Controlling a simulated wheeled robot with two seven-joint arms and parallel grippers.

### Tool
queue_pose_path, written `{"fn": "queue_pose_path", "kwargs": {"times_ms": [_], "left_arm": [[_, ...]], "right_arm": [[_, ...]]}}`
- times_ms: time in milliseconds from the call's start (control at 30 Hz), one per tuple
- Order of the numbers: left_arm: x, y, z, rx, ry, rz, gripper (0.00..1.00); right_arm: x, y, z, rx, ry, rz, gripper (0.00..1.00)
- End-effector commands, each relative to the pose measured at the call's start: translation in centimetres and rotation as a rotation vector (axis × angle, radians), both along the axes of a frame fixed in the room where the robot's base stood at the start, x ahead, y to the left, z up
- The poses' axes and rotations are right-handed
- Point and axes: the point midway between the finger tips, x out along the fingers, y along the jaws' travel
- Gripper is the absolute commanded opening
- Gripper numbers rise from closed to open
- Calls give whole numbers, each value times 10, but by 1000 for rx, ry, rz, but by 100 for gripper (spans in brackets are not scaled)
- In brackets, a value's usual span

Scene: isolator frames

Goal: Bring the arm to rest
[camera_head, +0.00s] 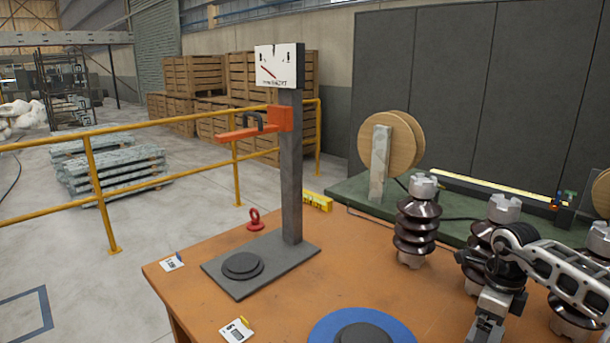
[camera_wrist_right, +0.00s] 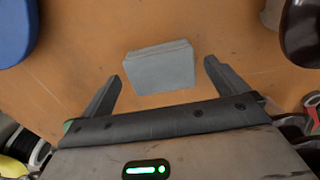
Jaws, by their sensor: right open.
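My right arm (camera_head: 560,262) comes in from the right in the head view, bent at a joint above the orange-brown table (camera_head: 290,320). My right gripper (camera_head: 485,332) points down near the bottom edge there, and its fingertips are not clear. In the right wrist view my right gripper (camera_wrist_right: 163,72) is open, with its fingers spread apart. A grey block (camera_wrist_right: 160,68) shows on the table just beyond and between the fingertips. I see no finger closed on it. The left gripper is not in view.
Dark ribbed insulators (camera_head: 416,228) stand close to my right arm. A blue disc (camera_head: 330,326) lies at the front. A grey stand (camera_head: 291,165) with an orange arm rises at the left. A wooden spool (camera_head: 402,145) stands behind. The table's front left is mostly clear.

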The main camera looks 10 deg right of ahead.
Motion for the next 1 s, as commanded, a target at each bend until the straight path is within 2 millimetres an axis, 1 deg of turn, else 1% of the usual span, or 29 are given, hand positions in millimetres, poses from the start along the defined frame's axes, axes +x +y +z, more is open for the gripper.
{"fn": "queue_pose_path", "kwargs": {"times_ms": [33, 67, 200, 400, 767, 867, 1000], "left_arm": [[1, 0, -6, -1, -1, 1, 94], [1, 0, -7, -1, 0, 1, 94], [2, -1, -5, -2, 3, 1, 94], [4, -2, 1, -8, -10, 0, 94], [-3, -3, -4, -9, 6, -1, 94], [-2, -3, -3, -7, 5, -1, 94], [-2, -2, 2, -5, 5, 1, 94]], "right_arm": [[3, -2, 9, -1, -13, -2, 98], [2, -2, 14, -1, -13, -1, 98], [-3, 3, 29, -1, -8, -1, 98], [-7, 7, 36, 1, -7, -2, 98], [-6, 6, 34, 1, -6, -3, 98], [-3, 3, 28, 1, -4, -4, 98], [0, 0, 10, 1, -2, -3, 98]]}}
